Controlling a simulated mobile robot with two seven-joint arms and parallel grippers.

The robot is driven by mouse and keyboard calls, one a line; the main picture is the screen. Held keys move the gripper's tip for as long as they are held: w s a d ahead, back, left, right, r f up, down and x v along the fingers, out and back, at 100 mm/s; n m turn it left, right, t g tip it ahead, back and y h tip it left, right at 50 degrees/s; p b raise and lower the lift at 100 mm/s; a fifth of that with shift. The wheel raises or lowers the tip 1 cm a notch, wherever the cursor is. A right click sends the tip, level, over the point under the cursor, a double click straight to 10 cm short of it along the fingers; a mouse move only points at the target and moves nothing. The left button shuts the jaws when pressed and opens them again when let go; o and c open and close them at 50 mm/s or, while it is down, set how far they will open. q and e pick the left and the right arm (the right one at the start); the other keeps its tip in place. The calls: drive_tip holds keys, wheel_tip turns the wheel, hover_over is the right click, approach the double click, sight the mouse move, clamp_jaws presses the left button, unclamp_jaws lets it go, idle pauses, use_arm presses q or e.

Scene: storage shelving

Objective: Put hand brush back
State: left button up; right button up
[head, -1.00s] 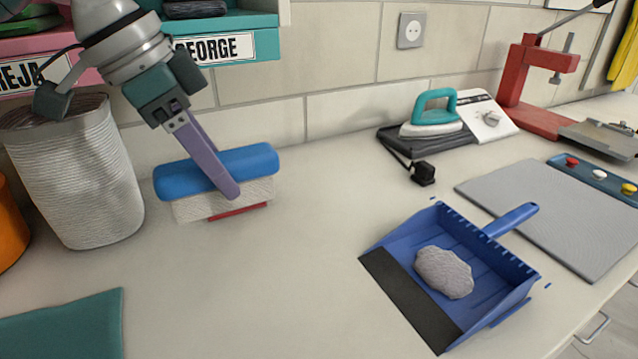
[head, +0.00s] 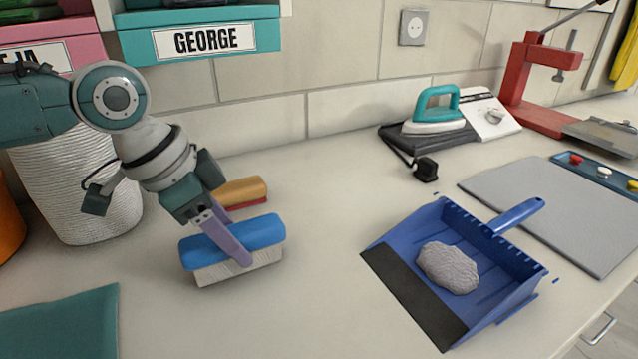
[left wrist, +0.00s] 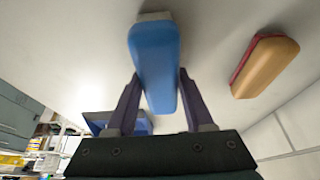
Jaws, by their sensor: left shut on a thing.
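The hand brush (head: 262,231) has a blue back and pale bristles pointing down. My left gripper (head: 240,256) is shut on it, with the purple fingers across its blue back. In the left wrist view the brush (left wrist: 154,55) sits between both fingers (left wrist: 156,92). I cannot tell whether the bristles touch the counter. A tan block with a red underside (head: 240,191) lies on the counter just behind the brush; it also shows in the left wrist view (left wrist: 266,66). The blue dustpan (head: 500,262) holds a grey lump (head: 447,268). My right gripper is out of view.
A white ribbed container (head: 80,190) stands behind my left arm. Labelled pink (head: 78,45) and teal (head: 265,38) bins sit above. An iron (head: 437,112), a grey mat (head: 555,205) and a red press (head: 530,85) are at the right. Counter between brush and dustpan is clear.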

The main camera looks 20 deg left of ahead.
use_arm(q)
drive_tip(key=shift+f, duration=0.15)
drive_tip(key=o, duration=1.2)
